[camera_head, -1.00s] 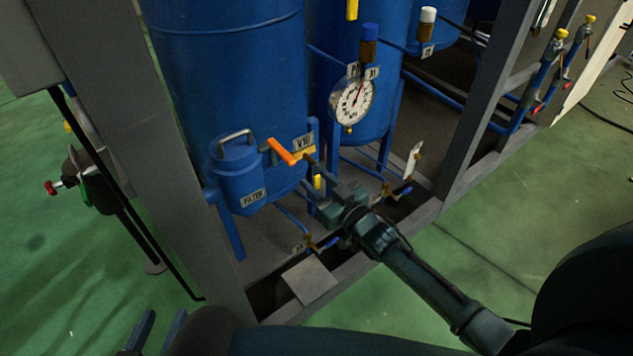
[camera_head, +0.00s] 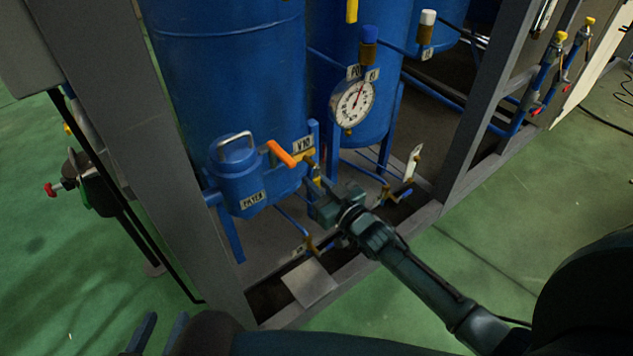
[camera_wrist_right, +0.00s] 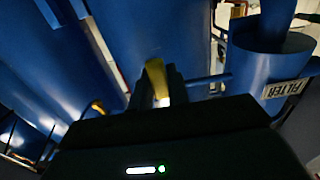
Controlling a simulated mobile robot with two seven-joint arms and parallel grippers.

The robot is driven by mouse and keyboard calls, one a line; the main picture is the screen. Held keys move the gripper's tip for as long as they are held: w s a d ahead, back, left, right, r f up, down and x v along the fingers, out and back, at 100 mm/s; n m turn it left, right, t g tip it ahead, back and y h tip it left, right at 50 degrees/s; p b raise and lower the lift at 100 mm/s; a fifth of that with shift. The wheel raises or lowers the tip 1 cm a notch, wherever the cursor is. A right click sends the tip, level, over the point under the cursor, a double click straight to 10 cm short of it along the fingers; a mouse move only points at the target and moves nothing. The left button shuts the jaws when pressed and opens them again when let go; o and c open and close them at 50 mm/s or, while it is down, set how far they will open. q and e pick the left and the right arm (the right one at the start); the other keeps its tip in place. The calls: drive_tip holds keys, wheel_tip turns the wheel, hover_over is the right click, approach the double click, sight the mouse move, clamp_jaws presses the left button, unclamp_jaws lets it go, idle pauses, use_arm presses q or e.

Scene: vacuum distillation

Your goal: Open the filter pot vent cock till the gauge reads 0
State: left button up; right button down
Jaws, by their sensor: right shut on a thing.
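The blue filter pot (camera_head: 238,180) stands at the frame's left, with its FILTER label also in the right wrist view (camera_wrist_right: 287,88). An orange lever (camera_head: 281,153) sits beside it, next to the V10 tag. The round white gauge (camera_head: 354,103) is behind to the right; its needle points up and slightly right, and its numbers are too small to read. My right gripper (camera_head: 314,182) is shut on a small yellow handle (camera_wrist_right: 157,78) below the V10 tag, mostly hidden in the head view. My left gripper (camera_head: 155,334) is open and empty at the bottom left.
Tall blue tanks (camera_head: 230,70) stand behind the pot. Grey frame posts (camera_head: 480,110) and a low rail (camera_head: 385,240) bound the space around my right arm.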

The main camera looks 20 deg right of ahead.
drive_tip(key=shift+d+n, duration=0.1)
drive_tip(key=shift+n, duration=0.2)
use_arm(q)
drive_tip(key=shift+w+d+g+p, duration=0.2)
drive_tip(key=shift+g+p, duration=0.1)
drive_tip(key=shift+p, duration=1)
use_arm(e)
drive_tip(key=w+d+r+n, duration=0.1)
drive_tip(key=d+r+n, duration=0.3)
drive_tip(key=n, duration=1.2)
drive_tip(key=shift+w, duration=0.25)
drive_tip(key=shift+d+r+n, duration=0.1)
drive_tip(key=shift+n, duration=0.2)
use_arm(q)
drive_tip(key=shift+s, duration=0.1)
drive_tip(key=shift+r, duration=0.2)
use_arm(e)
drive_tip(key=c, duration=1.4)
unclamp_jaws()
